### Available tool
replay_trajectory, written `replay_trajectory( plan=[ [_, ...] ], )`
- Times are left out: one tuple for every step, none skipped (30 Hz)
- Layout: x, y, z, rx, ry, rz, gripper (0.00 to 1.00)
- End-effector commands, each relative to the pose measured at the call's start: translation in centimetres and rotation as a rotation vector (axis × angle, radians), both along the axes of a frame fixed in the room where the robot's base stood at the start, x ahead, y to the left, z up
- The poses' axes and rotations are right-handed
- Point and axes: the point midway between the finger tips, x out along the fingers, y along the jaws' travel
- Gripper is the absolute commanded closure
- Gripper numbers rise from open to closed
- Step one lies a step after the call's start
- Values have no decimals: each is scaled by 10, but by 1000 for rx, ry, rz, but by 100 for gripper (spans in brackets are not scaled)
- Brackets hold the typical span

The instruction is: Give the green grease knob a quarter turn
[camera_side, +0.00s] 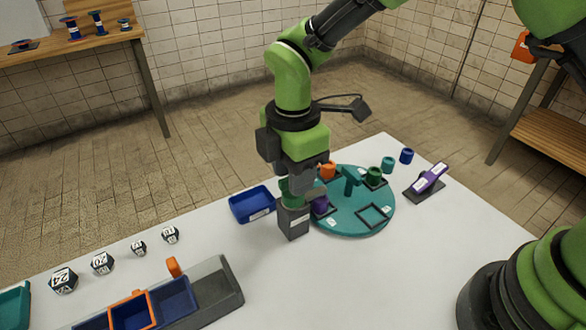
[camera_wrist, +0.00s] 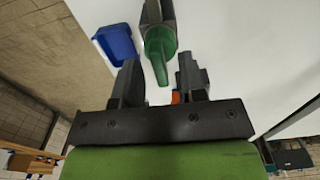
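The green grease knob (camera_wrist: 160,48) sits on a dark grey block (camera_wrist: 153,12). In the wrist view its tapered handle points down toward the gripper body. My gripper (camera_wrist: 158,68) is open, one finger on each side of the handle, with a visible gap on both sides. In the side view my gripper (camera_side: 302,186) is low at the top of the grey block (camera_side: 293,222), which carries a small white label. There the green knob (camera_side: 289,191) is partly hidden by the gripper.
A teal turntable (camera_side: 355,222) with coloured pieces stands right beside the block. A blue bin (camera_side: 252,204) is on the left. A purple-handled device (camera_side: 429,178) lies beyond the turntable. A grey tray (camera_side: 216,290) and several dice-like blocks (camera_side: 102,263) stand front left.

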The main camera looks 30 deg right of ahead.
Motion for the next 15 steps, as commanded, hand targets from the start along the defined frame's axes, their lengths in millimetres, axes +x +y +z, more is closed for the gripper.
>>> replay_trajectory(
  plan=[
    [0,0,-1,0,0,0,62],
    [0,0,-1,0,0,0,62],
    [0,0,-1,0,-1,0,62],
    [0,0,-1,0,-1,0,62],
    [0,0,-1,0,-1,0,62],
    [0,0,-1,0,-1,0,62],
    [0,0,-1,0,-1,0,62],
    [0,0,-1,0,0,-1,69],
    [0,0,0,0,0,-1,78],
    [0,0,0,0,0,-1,85],
    [0,0,0,0,0,-1,92],
    [0,0,0,0,0,-1,100],
    [0,0,0,0,0,-1,100],
    [0,0,0,1,0,-1,100],
    [0,0,0,1,0,-1,100]
  ],
)
